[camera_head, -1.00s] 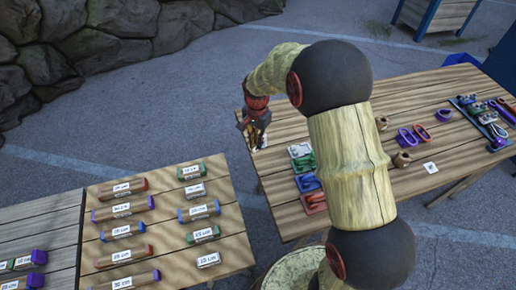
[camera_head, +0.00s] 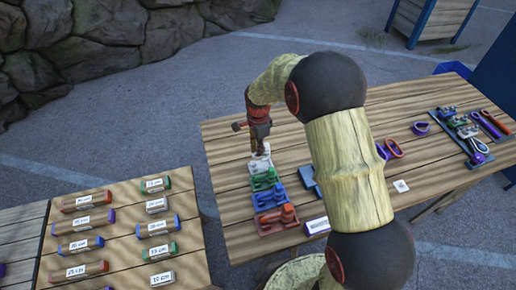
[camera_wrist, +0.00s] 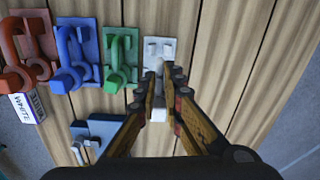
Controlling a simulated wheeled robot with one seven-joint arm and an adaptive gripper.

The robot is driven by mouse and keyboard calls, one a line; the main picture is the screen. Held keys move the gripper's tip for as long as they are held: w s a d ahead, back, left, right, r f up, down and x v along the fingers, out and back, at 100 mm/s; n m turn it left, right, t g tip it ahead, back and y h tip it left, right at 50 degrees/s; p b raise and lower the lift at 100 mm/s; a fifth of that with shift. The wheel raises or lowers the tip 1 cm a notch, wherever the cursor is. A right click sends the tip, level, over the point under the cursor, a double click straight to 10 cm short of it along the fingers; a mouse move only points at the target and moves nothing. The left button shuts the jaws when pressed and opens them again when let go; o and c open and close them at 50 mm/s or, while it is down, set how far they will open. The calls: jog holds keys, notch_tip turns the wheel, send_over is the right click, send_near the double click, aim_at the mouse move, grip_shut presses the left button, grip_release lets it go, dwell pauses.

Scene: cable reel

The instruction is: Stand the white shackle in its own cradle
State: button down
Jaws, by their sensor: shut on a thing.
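My gripper (camera_wrist: 160,88) is shut on the white shackle (camera_wrist: 158,114), mostly hidden between the fingers; only a pale end shows in the wrist view. The white cradle (camera_wrist: 160,48) is a pale plate with small raised blocks, at the end of the cradle row. My fingertips are over its near part in the wrist view. In the head view my gripper (camera_head: 260,150) is just above the white cradle (camera_head: 259,164). I cannot tell whether the shackle touches the cradle.
Beside it stand the green (camera_wrist: 119,58), blue (camera_wrist: 76,55) and red (camera_wrist: 27,55) cradles, each with a same-coloured shackle. A dark blue holder (camera_wrist: 98,128) and a purple box labelled WHITE (camera_wrist: 22,107) are near. More shackles (camera_head: 389,149) lie farther right.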

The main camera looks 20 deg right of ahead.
jog(key=shift+f+b, duration=1.9)
jog(key=shift+f, duration=1.05)
jog(key=shift+f, duration=0.35)
jog(key=c, duration=1.8)
grip_release()
jog(key=shift+c, duration=0.2)
notch_tip(320, 180, up, 12)
